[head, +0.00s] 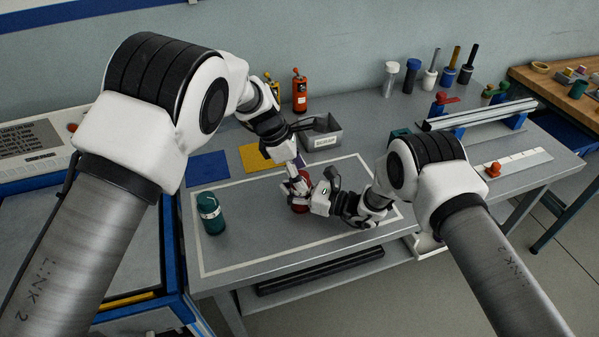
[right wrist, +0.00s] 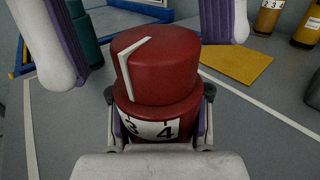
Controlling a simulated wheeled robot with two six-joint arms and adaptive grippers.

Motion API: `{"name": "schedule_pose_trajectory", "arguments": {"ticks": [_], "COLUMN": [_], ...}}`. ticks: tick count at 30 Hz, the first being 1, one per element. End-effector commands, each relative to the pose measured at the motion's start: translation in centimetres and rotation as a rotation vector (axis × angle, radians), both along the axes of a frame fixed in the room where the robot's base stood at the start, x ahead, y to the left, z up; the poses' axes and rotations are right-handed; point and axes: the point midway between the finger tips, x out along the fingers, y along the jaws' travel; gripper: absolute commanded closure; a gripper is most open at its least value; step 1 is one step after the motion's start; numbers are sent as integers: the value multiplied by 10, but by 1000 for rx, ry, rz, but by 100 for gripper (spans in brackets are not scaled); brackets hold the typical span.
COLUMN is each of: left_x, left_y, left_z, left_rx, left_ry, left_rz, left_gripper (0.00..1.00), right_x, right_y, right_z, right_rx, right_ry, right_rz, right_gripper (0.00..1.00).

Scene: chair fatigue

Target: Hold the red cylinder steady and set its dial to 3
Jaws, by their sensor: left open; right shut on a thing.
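The red cylinder (right wrist: 158,65) stands upright on the table, mostly hidden by my grippers in the head view (head: 300,206). My right gripper (right wrist: 160,112) is shut around its lower body. A white band (right wrist: 160,130) there shows the numbers 3 and 4. The line's lower end is close above the 3; exact alignment is unclear. My left gripper (head: 297,180) is over the cap, open, with a purple-padded finger on either side, apart from it.
A teal cylinder (head: 210,214) stands left, inside the white outline (head: 240,264). Behind are a blue mat (head: 208,168), a yellow mat (head: 256,157), a grey bin (head: 322,134) and an orange cylinder (head: 300,94). The table's front left area is clear.

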Motion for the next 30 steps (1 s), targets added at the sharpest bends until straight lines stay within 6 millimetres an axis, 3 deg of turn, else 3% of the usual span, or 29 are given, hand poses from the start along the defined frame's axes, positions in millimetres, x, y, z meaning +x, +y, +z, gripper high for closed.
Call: {"name": "schedule_pose_trajectory", "arguments": {"ticks": [15, 28, 29, 30], "left_x": [0, -1, -1, -1], "left_y": [41, 45, 45, 45], "left_z": [100, 108, 108, 108], "left_rx": [-2, 0, 0, 0], "left_ry": [-2, 0, 0, 0], "left_rz": [2, 0, 0, 0], "left_gripper": [32, 32, 32, 32], "right_x": [0, 0, 0, 0], "right_y": [0, -1, -1, -1], "right_z": [0, 0, 0, 0], "right_rx": [0, 0, 0, 0], "right_ry": [0, 0, 0, 0], "right_rz": [-1, -2, -2, -2], "right_gripper": [100, 100, 63, 48]}}
